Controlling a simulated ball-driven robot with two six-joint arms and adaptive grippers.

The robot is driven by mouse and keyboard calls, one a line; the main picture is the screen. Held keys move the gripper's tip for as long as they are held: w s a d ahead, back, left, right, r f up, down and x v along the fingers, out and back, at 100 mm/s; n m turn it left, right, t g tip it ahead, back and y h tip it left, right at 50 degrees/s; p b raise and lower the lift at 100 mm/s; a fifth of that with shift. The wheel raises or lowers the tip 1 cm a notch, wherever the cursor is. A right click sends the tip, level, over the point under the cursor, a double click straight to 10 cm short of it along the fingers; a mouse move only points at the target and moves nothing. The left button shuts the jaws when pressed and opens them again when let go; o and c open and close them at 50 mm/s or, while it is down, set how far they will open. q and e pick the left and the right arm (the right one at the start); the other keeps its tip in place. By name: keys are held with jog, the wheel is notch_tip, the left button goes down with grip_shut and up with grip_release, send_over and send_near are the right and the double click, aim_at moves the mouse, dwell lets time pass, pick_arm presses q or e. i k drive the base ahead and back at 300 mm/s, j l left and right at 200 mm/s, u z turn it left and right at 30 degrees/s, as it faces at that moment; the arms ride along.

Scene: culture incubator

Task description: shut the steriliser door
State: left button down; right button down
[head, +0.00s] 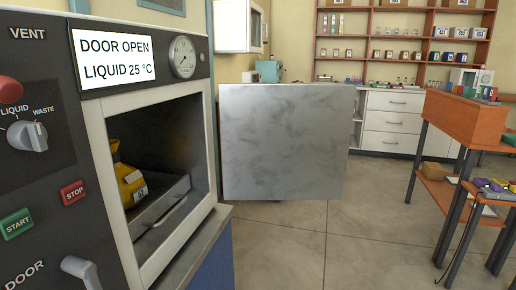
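The steriliser (45,168) fills the left of the head view, and its display (118,60) reads "DOOR OPEN, LIQUID 25 °C". A flat grey metal panel (287,142), which looks like the steriliser door, stands swung out to the right of the chamber opening. A grey handle (82,270) sits by the word "DOOR" at the lower left. Neither of my grippers is in view.
A wooden bench (466,116) with several small items stands at the right. White drawers (394,122) and red-brown shelves (404,45) line the back wall. The tiled floor (330,245) in front of the panel is clear.

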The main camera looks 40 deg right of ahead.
aim_at(279, 141)
jog(key=k+u, duration=0.3)
jog(key=k+j+u, duration=0.25)
jog(key=l+u, duration=0.25)
jog(key=u, duration=0.2)
jog(key=l+u, duration=0.25)
jog(key=u, duration=0.15)
jog(key=l+u, duration=0.2)
jog(key=u, duration=0.25)
jog(key=k+l+u, duration=0.1)
jog(key=u, duration=0.3)
jog(key=k+l, duration=0.2)
jog(key=l, duration=0.3)
jog(key=k+l, duration=0.2)
jog(key=l, duration=0.35)
jog(key=k+l, duration=0.2)
jog(key=l, duration=0.3)
jog(key=k+l, duration=0.2)
jog(key=l, duration=0.3)
jog(key=k+l, duration=0.2)
jog(key=l, duration=0.35)
jog(key=k+l, duration=0.25)
jog(key=l, duration=0.25)
jog(key=k+l, duration=0.2)
jog(key=l, duration=0.35)
jog(key=k+l, duration=0.2)
jog(key=l, duration=0.3)
